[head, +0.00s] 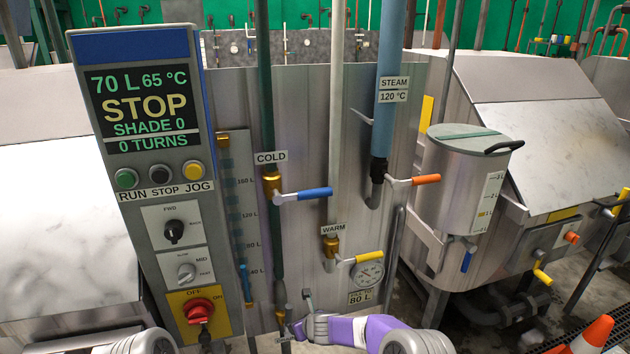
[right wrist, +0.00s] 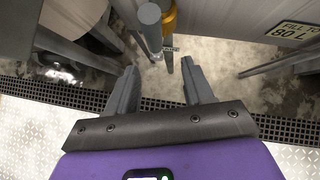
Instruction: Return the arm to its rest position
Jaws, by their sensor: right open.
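My right gripper (head: 294,318) is low in front of the machine's panel, at the bottom middle of the head view, on its purple wrist. In the right wrist view the right gripper (right wrist: 158,78) has its two dark fingers spread apart, with nothing held between them. A grey pipe (right wrist: 152,28) with a yellow fitting (right wrist: 169,18) stands just beyond the fingertips; I cannot tell whether they touch it. My left gripper is not in view; only part of my left arm shows at the lower left edge.
The control panel (head: 133,130) reads STOP, 0 turns. Blue (head: 305,194), orange (head: 415,180) and yellow (head: 358,258) valve handles stick out around the pipes above my right gripper. A lidded tank (head: 460,185) is at right. A floor grating (right wrist: 290,131) lies below.

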